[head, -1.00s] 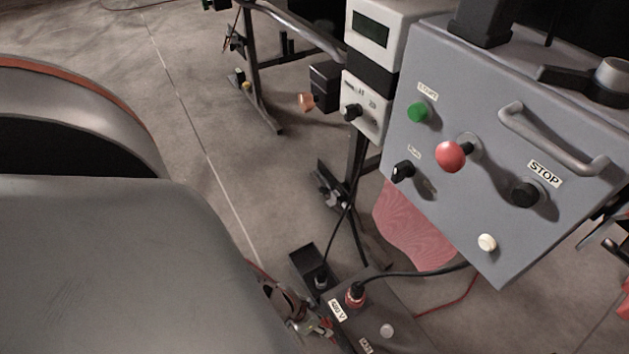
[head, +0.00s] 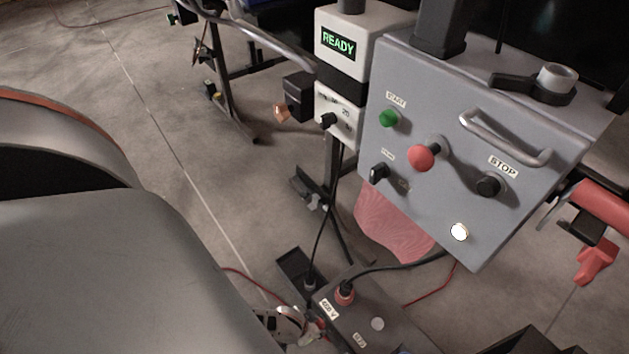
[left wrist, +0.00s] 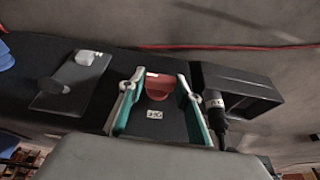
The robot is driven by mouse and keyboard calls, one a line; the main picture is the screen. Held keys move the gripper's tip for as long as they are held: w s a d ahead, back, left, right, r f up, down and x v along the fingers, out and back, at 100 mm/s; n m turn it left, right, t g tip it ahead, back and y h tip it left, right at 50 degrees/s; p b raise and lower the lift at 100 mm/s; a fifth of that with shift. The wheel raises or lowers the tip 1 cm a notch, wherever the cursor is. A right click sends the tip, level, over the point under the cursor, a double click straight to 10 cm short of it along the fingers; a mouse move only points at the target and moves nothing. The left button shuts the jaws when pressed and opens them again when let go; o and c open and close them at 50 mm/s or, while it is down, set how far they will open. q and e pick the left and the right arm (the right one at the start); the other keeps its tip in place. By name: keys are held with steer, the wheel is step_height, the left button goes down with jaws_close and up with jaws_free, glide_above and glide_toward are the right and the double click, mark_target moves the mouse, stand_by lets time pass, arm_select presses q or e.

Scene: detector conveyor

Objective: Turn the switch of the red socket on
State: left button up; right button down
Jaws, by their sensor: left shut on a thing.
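The red socket (head: 344,293) sits on a dark grey box (head: 365,318) with a "400 V" label, low in the head view, with a black plug and cable in it. The red switch (left wrist: 158,87) shows in the left wrist view, above a small label. My left gripper (left wrist: 160,92) is shut on it, with a teal-padded finger on each side. In the head view my left gripper (head: 312,330) is at the left side of the box, partly cut off, and the switch is hidden. My right gripper is not in view.
A grey control panel (head: 450,190) with a lit white lamp (head: 459,232) stands above the box. A display (head: 339,43) reads READY. Black cables and a red cable run near the box. A black open holder (left wrist: 238,90) is beside the gripper.

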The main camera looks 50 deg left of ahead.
arm_select(q)
steer(key=shift+s, duration=0.15)
steer(key=o, duration=1.1)
steer(key=v, duration=0.7)
steer(key=shift+r, duration=0.25)
